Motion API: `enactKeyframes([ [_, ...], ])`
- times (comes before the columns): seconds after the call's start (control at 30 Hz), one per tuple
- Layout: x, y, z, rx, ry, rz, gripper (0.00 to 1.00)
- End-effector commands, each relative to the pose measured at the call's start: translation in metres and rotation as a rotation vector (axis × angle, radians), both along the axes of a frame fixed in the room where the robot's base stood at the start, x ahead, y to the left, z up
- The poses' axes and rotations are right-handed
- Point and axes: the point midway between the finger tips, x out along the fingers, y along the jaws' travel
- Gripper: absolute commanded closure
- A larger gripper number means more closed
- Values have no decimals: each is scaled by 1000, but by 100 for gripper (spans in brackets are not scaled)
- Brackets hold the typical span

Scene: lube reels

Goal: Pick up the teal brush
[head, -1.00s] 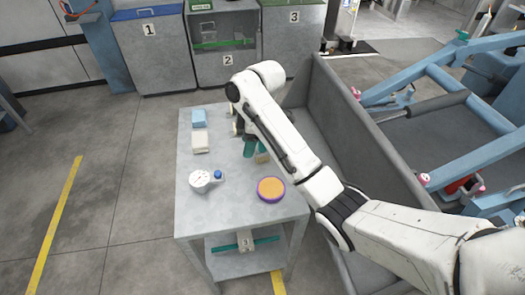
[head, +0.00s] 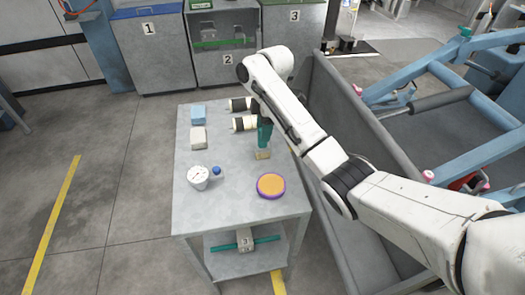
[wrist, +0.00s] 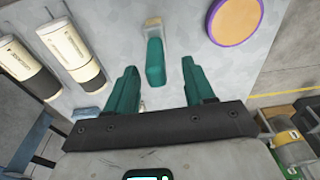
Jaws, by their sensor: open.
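The teal brush (wrist: 155,62) lies on the grey table, its teal body pointing toward my gripper and its pale beige end (wrist: 153,24) farther off. In the head view its beige end (head: 262,155) shows near the table's right side, partly below my arm. My gripper (wrist: 161,80) is open and empty, with teal fingers. In the wrist view the brush lines up with the gap between the fingertips, with clear space on both sides. In the head view my arm hides most of the gripper.
Two white cylinders (head: 243,124) lie left of the brush. An orange-and-purple disc (head: 271,185) is in front. A gauge (head: 198,176), a blue-capped item (head: 217,170), a beige block (head: 198,138) and a blue block (head: 198,113) line the table's left. A grey bin wall (head: 360,125) borders the right.

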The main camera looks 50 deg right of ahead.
Motion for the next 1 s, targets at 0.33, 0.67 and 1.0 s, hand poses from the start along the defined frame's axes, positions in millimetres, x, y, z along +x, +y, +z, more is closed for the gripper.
enactKeyframes([
  [0.33, 7, 1, -40, 1, 1, -1, 47],
  [0.67, 7, 2, -42, 1, 1, -1, 54],
  [1.0, 7, 2, -42, 1, 1, -1, 87],
])
